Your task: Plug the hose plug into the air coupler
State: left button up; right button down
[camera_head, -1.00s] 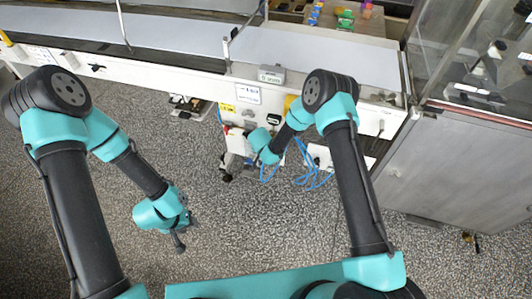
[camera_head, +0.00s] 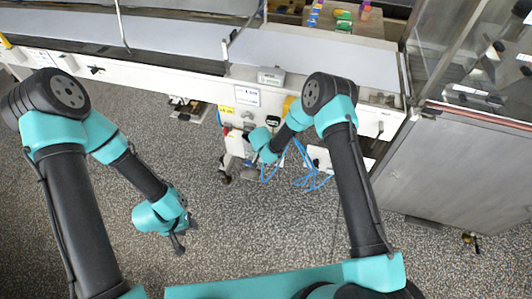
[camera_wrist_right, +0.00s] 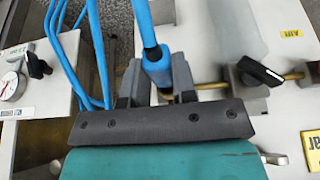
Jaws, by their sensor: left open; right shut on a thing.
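In the right wrist view, my right gripper (camera_wrist_right: 157,82) is shut on the blue hose plug (camera_wrist_right: 157,66). A blue hose (camera_wrist_right: 144,22) runs up from the plug. Brass fitting shows just below and beside the plug, but the gripper body hides most of this spot. I cannot make out the air coupler or tell whether the plug touches it. In the head view, the right arm reaches the machine's lower front panel, and its fingertips are hidden. My left gripper (camera_head: 180,242) is open and empty above the floor at the left.
A pressure gauge (camera_wrist_right: 10,86) is at the left. Blue hose loops (camera_head: 312,178) hang by the panel.

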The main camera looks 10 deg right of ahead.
jog(key=shift+w+d, duration=0.25)
jog(key=shift+w, duration=0.25)
jog(key=shift+w+d, duration=0.2)
jog(key=shift+w, duration=0.25)
jog(key=c, duration=0.8)
grip_release()
jog(key=shift+c, duration=0.2)
jog(key=v, duration=1.7)
jog(key=shift+r, duration=0.15)
jog(key=shift+a, duration=0.1)
